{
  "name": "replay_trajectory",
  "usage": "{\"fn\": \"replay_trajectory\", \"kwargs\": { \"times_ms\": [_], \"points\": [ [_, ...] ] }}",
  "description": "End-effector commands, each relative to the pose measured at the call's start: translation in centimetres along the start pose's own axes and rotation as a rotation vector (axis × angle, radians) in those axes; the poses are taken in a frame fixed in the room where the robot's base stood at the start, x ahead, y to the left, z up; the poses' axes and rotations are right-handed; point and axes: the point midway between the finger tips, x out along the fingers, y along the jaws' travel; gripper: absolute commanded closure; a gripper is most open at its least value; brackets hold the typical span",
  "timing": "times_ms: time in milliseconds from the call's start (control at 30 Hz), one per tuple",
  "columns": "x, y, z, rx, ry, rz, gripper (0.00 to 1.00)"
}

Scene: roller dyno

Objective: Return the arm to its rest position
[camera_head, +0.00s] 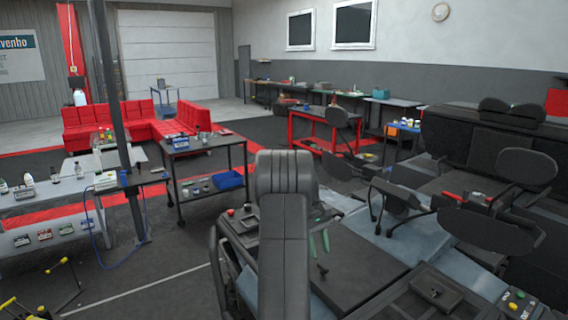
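My gripper does not show in the head view, so I cannot see its fingers or whether they hold anything. A dark grey padded shape stands upright in the lower middle of the view, with a long narrow part running down to the bottom edge. I cannot tell from this frame whether it is part of my arm or a seat. No arm link can be made out with certainty, so the arm's pose is not clear.
A dark bench (365,268) with small tools lies close on the right, beside several black chairs (527,168). A black wheeled cart (205,148) stands left of centre. Red sofas (90,122) and a red workbench (305,118) are farther back. Open floor (185,262) shows lower left.

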Motion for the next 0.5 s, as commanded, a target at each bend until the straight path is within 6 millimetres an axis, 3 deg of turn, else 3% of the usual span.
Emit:
{"fn": "replay_trajectory", "kwargs": {
  "times_ms": [200,500],
  "points": [
    [3.0,0.0,0.1,0.000,-0.002,-0.001,0.65],
    [4.2,0.0,0.0,-0.007,0.001,0.004,0.65]
  ]
}}
